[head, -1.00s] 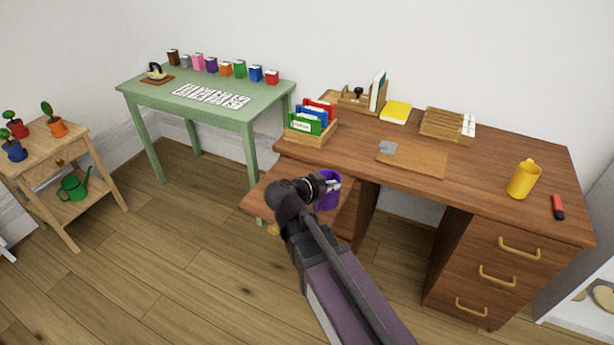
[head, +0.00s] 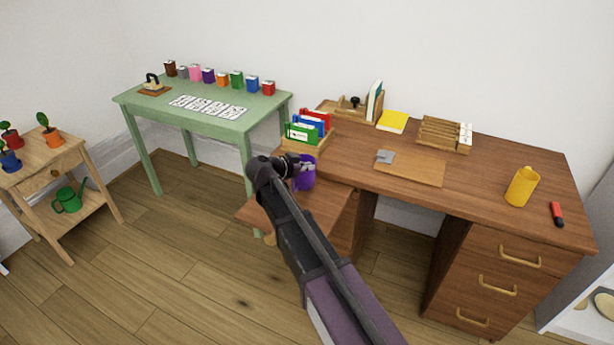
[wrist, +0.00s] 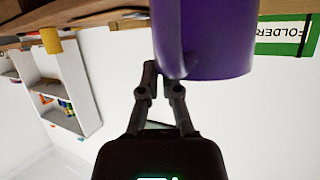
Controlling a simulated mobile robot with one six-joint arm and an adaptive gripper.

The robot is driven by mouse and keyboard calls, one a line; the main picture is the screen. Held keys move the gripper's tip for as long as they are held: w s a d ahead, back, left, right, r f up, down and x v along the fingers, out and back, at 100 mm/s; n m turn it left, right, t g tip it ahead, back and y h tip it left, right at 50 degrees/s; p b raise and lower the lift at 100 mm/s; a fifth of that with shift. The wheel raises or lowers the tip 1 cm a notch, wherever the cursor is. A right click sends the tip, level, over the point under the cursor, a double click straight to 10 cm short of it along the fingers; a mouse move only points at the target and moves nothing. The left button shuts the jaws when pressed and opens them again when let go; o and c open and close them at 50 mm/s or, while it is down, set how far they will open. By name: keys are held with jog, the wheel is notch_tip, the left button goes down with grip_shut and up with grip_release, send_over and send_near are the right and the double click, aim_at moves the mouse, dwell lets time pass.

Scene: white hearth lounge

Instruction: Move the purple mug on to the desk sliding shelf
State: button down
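The purple mug (head: 306,173) is at the left end of the desk, upright in the head view, and in front of the folder box. My gripper (head: 288,167) is at its left side, partly hidden by my arm. In the wrist view, which is upside down, the fingers (wrist: 162,78) are close together at the handle side of the purple mug (wrist: 215,38), shut on it. The brown desk sliding shelf (head: 325,206) sticks out left, lower than the desktop. The mug appears over its back part; I cannot tell whether it touches.
The wooden folder box (head: 297,147) with coloured folders stands close behind the mug. A green table (head: 240,122) stands to the left. The shelf's front part looks clear.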

aim_at(306, 175)
jog(key=shift+w, duration=0.15)
jog(key=shift+f+b, duration=1.75)
jog(key=shift+b, duration=0.05)
jog(key=shift+f, duration=0.15)
jog(key=c, duration=0.8)
grip_release()
